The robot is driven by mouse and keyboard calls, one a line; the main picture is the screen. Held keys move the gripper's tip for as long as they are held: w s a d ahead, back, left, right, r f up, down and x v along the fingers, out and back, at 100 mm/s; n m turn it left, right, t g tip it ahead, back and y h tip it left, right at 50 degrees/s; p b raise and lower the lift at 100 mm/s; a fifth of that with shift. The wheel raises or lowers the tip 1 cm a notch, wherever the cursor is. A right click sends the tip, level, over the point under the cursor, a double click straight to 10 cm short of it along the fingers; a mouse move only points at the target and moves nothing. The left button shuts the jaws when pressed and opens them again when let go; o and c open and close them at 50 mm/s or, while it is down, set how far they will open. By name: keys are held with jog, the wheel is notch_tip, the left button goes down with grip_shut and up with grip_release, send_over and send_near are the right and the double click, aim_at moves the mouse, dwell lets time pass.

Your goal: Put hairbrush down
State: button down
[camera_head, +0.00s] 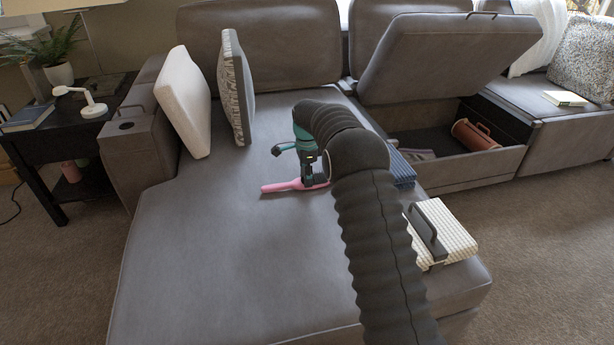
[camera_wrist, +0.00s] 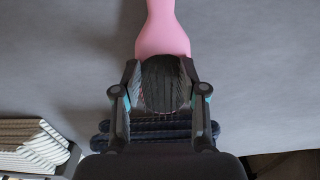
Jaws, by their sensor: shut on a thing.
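The pink hairbrush (camera_head: 285,188) is at the grey sofa seat (camera_head: 215,240), its handle pointing left in the head view. In the wrist view, its pink handle (camera_wrist: 162,32) points away at the top, and its dark bristled head (camera_wrist: 163,85) is between my fingers. My gripper (camera_head: 309,182) points down and is shut on the hairbrush's head end. In the wrist view, my gripper (camera_wrist: 162,72) has one finger on each side of the head. The brush lies flat, on or just above the seat; I cannot tell whether it touches.
Dark blue folded cloth (camera_head: 401,170) lies right of my gripper. A cream ribbed box with a dark handle (camera_head: 446,240) sits at the seat's right edge. Two cushions (camera_head: 186,102) (camera_head: 236,88) stand at the back left. A raised seat lid (camera_head: 450,55) opens over a storage bay. The front-left seat is clear.

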jog(key=c, duration=0.6)
grip_release()
jog(key=shift+f, duration=0.1)
jog(key=shift+c, duration=0.2)
notch_tip(320, 180, up, 12)
jog(key=s+d+r+n+t, duration=0.1)
jog(key=s+d+r+n, duration=0.3)
jog(key=s+r, duration=0.6)
jog(key=s+d+r+n+t, duration=0.2)
jog(key=s+d+r+n, duration=0.2)
jog(key=s+r, duration=0.55)
jog(key=s+d+f+n, duration=0.1)
jog(key=s+f+n, duration=0.1)
jog(key=s, duration=0.7)
jog(key=s+d+f+n+t, duration=0.1)
jog(key=s+f+n, duration=0.2)
jog(key=s, duration=0.7)
jog(key=s+d+f+n+t, duration=0.1)
jog(key=s+f, duration=0.3)
jog(key=s, duration=0.6)
jog(key=shift+s+d+f+n+p, duration=0.25)
jog(key=shift+d+n+p, duration=0.25)
jog(key=shift+n, duration=0.4)
